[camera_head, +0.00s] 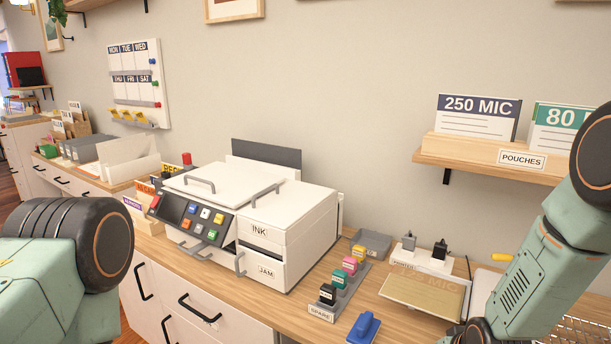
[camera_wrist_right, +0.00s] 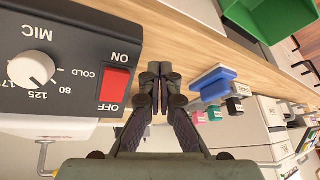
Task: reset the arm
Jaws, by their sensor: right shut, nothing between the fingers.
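My right gripper (camera_wrist_right: 157,75) shows in the right wrist view, its two dark fingers together with nothing between them. It hangs over the wooden counter, between a dark control panel on the left and a blue stamp on the right, apparently touching neither. In the head view my right arm (camera_head: 545,250) comes in from the right, and its gripper is out of sight. My left arm (camera_head: 60,262) shows at the left edge; its gripper is outside the picture.
The control panel (camera_wrist_right: 75,65) has a dial and a red switch (camera_wrist_right: 116,84). A white printer (camera_head: 285,225) stands mid-counter. A shelf (camera_head: 490,160) with pouch boxes overhangs at right. A green bin (camera_wrist_right: 270,15) is upper right.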

